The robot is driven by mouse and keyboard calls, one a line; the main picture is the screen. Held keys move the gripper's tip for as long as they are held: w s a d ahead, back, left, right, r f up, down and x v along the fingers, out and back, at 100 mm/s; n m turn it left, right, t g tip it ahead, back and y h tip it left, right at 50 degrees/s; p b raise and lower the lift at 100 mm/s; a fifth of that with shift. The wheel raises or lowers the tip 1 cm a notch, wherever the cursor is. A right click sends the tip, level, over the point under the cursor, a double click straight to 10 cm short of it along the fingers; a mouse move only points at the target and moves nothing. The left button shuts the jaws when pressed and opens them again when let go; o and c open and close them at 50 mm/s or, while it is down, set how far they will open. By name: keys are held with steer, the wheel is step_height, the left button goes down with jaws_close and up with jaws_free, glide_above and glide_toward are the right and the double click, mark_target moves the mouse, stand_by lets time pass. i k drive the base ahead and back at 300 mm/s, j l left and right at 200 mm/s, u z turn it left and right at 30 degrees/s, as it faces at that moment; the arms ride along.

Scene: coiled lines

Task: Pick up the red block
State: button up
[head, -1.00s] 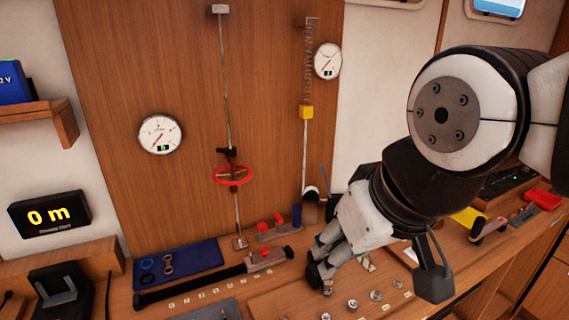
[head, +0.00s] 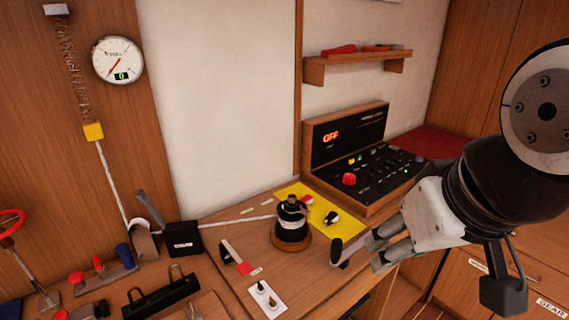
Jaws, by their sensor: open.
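No separate red block can be singled out with certainty. Small red pieces show on a lever-like item (head: 238,262) on the counter and on the yellow mat (head: 325,212). My gripper (head: 374,252) is at right centre, over the counter's front edge, with its fingers pointing left. It is open, and I see nothing between the fingers. A grey handle-like item (head: 345,248) with a dark end lies just left of the fingertips; whether they touch cannot be told. My arm hides part of the counter's right side.
A black winch (head: 291,220) with a line running left stands on the counter (head: 222,218). Behind are a console reading OFF (head: 352,158) with a red knob (head: 349,179), and a wall shelf (head: 350,63) holding red items. A red surface (head: 430,145) lies right of the console.

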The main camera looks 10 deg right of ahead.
mark_target(307, 197)
steer(key=i+l+u, duration=0.2)
steer(key=l, duration=0.25)
steer(key=i+l+u, duration=0.2)
steer(key=l, duration=0.2)
steer(key=i+l+u, duration=0.2)
steer(key=l, duration=0.3)
steer(key=l+u, duration=0.2)
steer(key=l, duration=0.25)
steer(key=l+u, duration=0.2)
steer(key=l, duration=0.3)
